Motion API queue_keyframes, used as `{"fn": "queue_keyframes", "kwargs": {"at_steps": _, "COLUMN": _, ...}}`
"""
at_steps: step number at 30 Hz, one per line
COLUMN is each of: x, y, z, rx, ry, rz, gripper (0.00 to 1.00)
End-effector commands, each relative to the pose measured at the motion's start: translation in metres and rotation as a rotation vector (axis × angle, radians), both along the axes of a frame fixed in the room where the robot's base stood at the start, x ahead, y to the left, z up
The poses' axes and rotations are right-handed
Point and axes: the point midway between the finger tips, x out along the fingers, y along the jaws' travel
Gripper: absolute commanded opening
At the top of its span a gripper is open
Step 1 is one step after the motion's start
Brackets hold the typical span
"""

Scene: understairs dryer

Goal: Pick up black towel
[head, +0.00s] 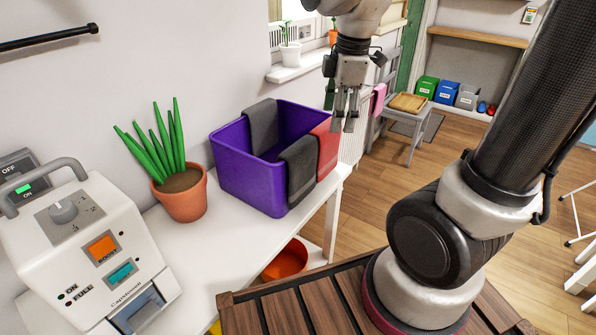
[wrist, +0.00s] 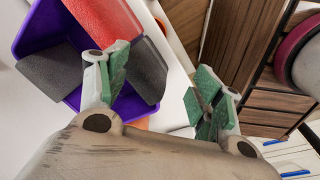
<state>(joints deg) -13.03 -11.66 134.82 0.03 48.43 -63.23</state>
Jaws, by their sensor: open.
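Two dark grey to black towels hang over the rim of a purple bin. One hangs on the near side (head: 300,170) and the other on the far left side (head: 263,125). In the wrist view the near one (wrist: 147,72) lies just behind my left-hand finger, and the other (wrist: 48,72) is farther left. My gripper (head: 346,122) is open and empty, pointing down, above and to the right of the bin in the head view. In the wrist view its green-padded fingers (wrist: 165,92) are spread wide with nothing between them.
The purple bin (head: 235,168) stands on a white table (head: 215,250), with a red towel (head: 327,147) on its right rim. A potted plant (head: 182,195) and a white appliance (head: 90,255) are to its left. A grey chair (head: 400,115) stands behind.

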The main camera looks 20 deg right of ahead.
Motion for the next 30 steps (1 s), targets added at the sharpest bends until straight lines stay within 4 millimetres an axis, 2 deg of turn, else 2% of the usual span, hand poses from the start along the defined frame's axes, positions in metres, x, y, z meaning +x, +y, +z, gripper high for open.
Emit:
{"fn": "queue_keyframes", "kwargs": {"at_steps": 1, "x": 0.014, "y": 0.015, "z": -0.017, "rx": -0.025, "ry": 0.034, "rz": 0.160, "gripper": 0.66}}
{"fn": "queue_keyframes", "kwargs": {"at_steps": 3, "x": 0.031, "y": 0.033, "z": -0.037, "rx": -0.053, "ry": 0.063, "rz": 0.383, "gripper": 0.66}}
{"fn": "queue_keyframes", "kwargs": {"at_steps": 6, "x": 0.047, "y": 0.054, "z": -0.061, "rx": -0.076, "ry": 0.094, "rz": 0.631, "gripper": 0.66}}
{"fn": "queue_keyframes", "kwargs": {"at_steps": 10, "x": 0.056, "y": 0.069, "z": -0.080, "rx": -0.089, "ry": 0.115, "rz": 0.814, "gripper": 0.66}}
{"fn": "queue_keyframes", "kwargs": {"at_steps": 14, "x": 0.058, "y": 0.073, "z": -0.095, "rx": -0.093, "ry": 0.122, "rz": 0.869, "gripper": 0.66}}
{"fn": "queue_keyframes", "kwargs": {"at_steps": 27, "x": 0.057, "y": 0.075, "z": -0.156, "rx": -0.093, "ry": 0.122, "rz": 0.868, "gripper": 0.66}}
{"fn": "queue_keyframes", "kwargs": {"at_steps": 30, "x": 0.057, "y": 0.075, "z": -0.162, "rx": -0.093, "ry": 0.120, "rz": 0.868, "gripper": 0.66}}
